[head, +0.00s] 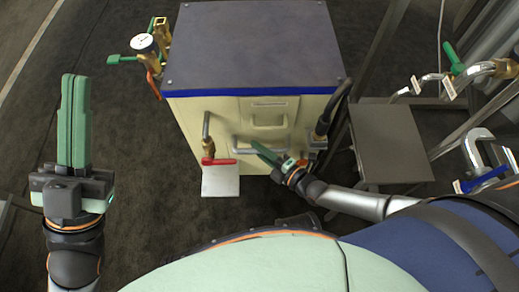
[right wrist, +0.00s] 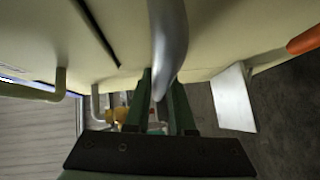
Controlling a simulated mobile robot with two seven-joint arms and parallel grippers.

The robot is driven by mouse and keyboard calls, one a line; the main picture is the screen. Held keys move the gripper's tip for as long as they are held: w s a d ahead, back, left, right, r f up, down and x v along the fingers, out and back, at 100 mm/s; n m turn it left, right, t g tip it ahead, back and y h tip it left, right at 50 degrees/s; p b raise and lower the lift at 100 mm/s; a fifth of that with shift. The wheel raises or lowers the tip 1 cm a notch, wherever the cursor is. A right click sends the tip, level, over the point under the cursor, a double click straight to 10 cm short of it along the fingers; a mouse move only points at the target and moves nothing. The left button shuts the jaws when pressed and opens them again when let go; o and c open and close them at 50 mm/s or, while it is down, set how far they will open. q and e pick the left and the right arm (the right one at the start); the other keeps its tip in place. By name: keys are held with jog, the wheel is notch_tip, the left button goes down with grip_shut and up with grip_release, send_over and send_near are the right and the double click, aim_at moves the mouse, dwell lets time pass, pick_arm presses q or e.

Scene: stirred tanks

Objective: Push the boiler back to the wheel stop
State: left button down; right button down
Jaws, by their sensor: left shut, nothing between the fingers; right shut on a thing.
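The boiler (head: 255,45) is a cream cabinet with a dark grey top and a blue edge, standing on the dark floor in the middle of the head view. A silver bar handle (head: 240,146) runs across its front. My right gripper (head: 257,146) is at that handle, shut on it; in the right wrist view the silver bar (right wrist: 168,40) passes between the green fingers (right wrist: 160,100). My left gripper (head: 74,85) is shut and empty, raised left of the boiler and apart from it. I cannot make out the wheel stop; the floor behind the boiler is hidden.
A gauge with brass fittings (head: 145,43) sticks out on the boiler's left. A red-handled tap (head: 215,161) hangs over a white plate (head: 220,182) at the front. A grey table (head: 390,145) and a pipe rack (head: 455,85) stand right. Floor at left (head: 135,130) is clear.

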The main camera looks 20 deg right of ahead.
jog(key=shift+w+d+r, duration=0.1)
jog(key=shift+w+d, duration=0.1)
jog(key=shift+w, duration=0.3)
jog(key=shift+w+d, duration=0.2)
jog(key=shift+w, duration=0.25)
jog(key=c, duration=0.8)
grip_release()
jog(key=shift+s, duration=0.1)
jog(key=shift+o, duration=0.2)
jog(key=shift+a, duration=0.1)
jog(key=shift+s, duration=0.1)
jog(key=p+v, duration=0.4)
jog(key=v, duration=0.8)
jog(key=shift+s, duration=0.2)
